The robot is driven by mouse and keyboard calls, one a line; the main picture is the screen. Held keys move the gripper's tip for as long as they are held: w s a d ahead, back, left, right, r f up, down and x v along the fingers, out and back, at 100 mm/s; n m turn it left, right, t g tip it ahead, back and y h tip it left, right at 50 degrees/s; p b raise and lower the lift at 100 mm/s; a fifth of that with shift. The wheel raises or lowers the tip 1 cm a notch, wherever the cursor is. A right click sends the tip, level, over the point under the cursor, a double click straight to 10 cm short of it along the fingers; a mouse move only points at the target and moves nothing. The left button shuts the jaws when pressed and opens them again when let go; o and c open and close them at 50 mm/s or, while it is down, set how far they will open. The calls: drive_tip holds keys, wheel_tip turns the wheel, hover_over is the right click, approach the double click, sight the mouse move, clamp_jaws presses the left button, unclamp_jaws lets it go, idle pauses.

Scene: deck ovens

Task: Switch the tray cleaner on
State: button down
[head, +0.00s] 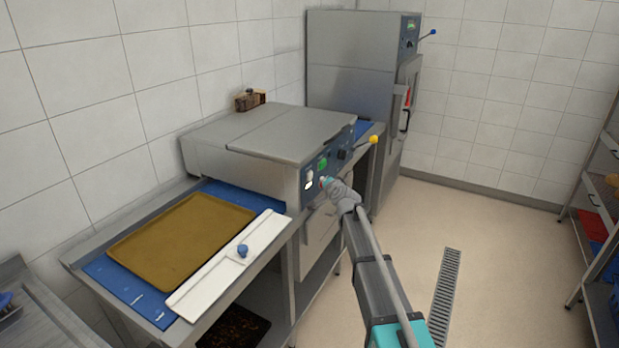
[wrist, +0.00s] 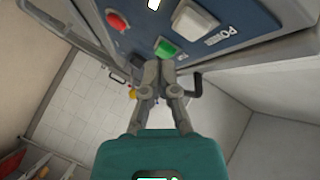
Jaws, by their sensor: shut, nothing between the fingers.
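The tray cleaner (head: 270,128) is a steel machine over a blue belt, with a blue control panel (head: 309,172) on its front right side. In the wrist view the panel carries a white POWER switch (wrist: 194,20), a round green button (wrist: 165,48) and a round red button (wrist: 117,21). My gripper (head: 327,183) is at the lower part of the panel. In the wrist view my gripper (wrist: 164,66) is shut and empty, its tips at or just in front of the green button. I cannot tell whether they touch it. The POWER switch is beside the tips.
A brown tray (head: 180,240) lies on the blue belt, beside a white guide bar (head: 230,264) with a blue knob. A yellow-ended lever (head: 373,139) sticks out near the panel. A tall steel cabinet (head: 350,65) stands behind. The floor at right is open before a shelf rack (head: 600,200).

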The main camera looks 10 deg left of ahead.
drive_tip(key=shift+s+d, duration=0.25)
drive_tip(key=shift+d, duration=0.45)
drive_tip(key=shift+s+d, duration=0.25)
drive_tip(key=shift+d, duration=0.45)
drive_tip(key=s+d+f+n+g+h, duration=0.2)
drive_tip(key=s+d+f+g, duration=0.2)
drive_tip(key=s+d, duration=0.4)
drive_tip(key=s+d+f+n+g+h, duration=0.2)
drive_tip(key=s+d+f+g, duration=0.3)
drive_tip(key=s, duration=1.3)
drive_tip(key=s+d+f+n+g+h, duration=0.2)
drive_tip(key=s+d+f+g, duration=0.2)
drive_tip(key=s+d, duration=0.6)
drive_tip(key=s+f, duration=0.1)
drive_tip(key=s, duration=0.3)
drive_tip(key=shift+d+f+g+h, duration=0.2)
drive_tip(key=shift+d+g+h, duration=0.2)
drive_tip(key=shift+a, duration=0.1)
